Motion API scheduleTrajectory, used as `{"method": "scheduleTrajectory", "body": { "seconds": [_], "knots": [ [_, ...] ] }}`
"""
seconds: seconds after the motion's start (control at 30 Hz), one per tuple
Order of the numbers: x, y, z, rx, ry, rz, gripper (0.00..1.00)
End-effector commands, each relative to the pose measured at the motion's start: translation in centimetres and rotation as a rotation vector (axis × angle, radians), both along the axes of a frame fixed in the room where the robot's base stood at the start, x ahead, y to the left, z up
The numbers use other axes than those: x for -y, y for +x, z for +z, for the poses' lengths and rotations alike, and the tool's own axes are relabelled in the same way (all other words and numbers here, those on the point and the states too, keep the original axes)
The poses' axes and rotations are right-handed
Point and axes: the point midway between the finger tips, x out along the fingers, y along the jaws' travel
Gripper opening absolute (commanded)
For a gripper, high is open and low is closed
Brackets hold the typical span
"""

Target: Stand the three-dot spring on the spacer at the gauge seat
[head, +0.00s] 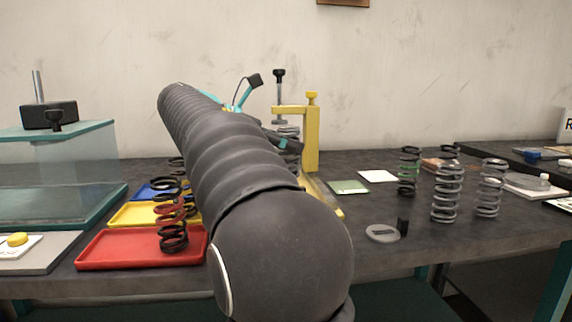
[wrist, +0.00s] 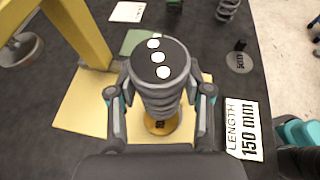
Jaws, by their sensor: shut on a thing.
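The three-dot spring (wrist: 160,98) is grey, with a dark cap bearing three white dots. My gripper (wrist: 160,104) is shut on it, one finger on each side, in the wrist view. An orange round spacer (wrist: 158,123) with a dark mark shows below the spring, on the gauge's pale yellow base (wrist: 82,104). I cannot tell whether spring and spacer touch. In the head view the yellow gauge (head: 311,138) stands behind my arm. Grey coils (head: 288,131) show beside its post, and my arm hides most of my gripper and the seat.
A "LENGTH 150 mm" card (wrist: 243,130) lies right of the gauge base. A grey disc (head: 382,233) with a black tab lies farther right. Red (head: 120,248) and yellow (head: 130,212) trays lie left.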

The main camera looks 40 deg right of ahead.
Motion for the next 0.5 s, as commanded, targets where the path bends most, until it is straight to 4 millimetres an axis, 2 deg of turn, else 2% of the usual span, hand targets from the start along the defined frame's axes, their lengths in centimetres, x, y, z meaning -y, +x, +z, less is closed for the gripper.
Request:
{"method": "scheduleTrajectory", "body": {
  "seconds": [0.23, 0.27, 0.3, 0.5],
  "knots": [
    [-0.1, 0.0, -2.8, -0.003, 0.001, 0.000, 0.05],
    [-0.1, 0.0, -3.2, -0.002, 0.001, 0.001, 0.00],
    [-0.1, 0.0, -3.7, -0.002, 0.001, 0.001, 0.00],
    [0.0, 0.0, -4.3, -0.005, 0.006, -0.001, 0.00]
  ]
}}
